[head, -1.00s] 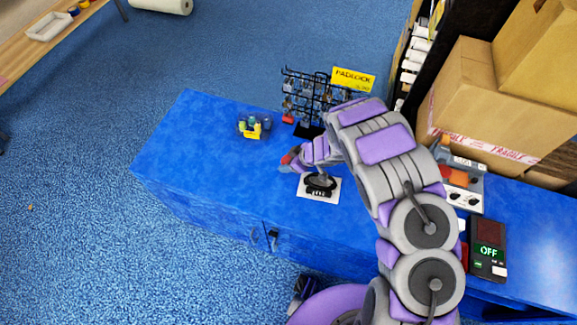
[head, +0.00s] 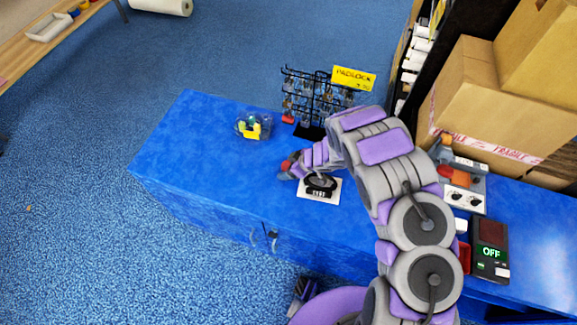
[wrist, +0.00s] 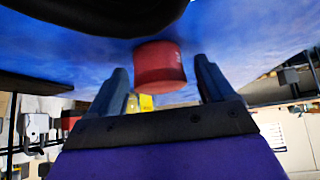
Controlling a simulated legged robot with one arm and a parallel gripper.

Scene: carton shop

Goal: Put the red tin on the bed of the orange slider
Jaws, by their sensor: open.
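The red tin (wrist: 160,66) shows in the wrist view between the two fingers of my gripper (wrist: 162,82), with a narrow gap at each side. My gripper is open around it or just short of it; I cannot tell which. In the head view my gripper (head: 284,170) is low over the blue counter, left of a black round object on a white card. A small reddish patch shows at its tip, mostly hidden. A grey device with an orange plate (head: 461,178), apparently the orange slider, stands on the counter at right, behind my arm.
A black padlock rack (head: 305,95) with a yellow sign stands behind my gripper. A small red object (head: 288,118) is by its base. A yellow item (head: 253,130) sits to the left. The counter's left end is clear.

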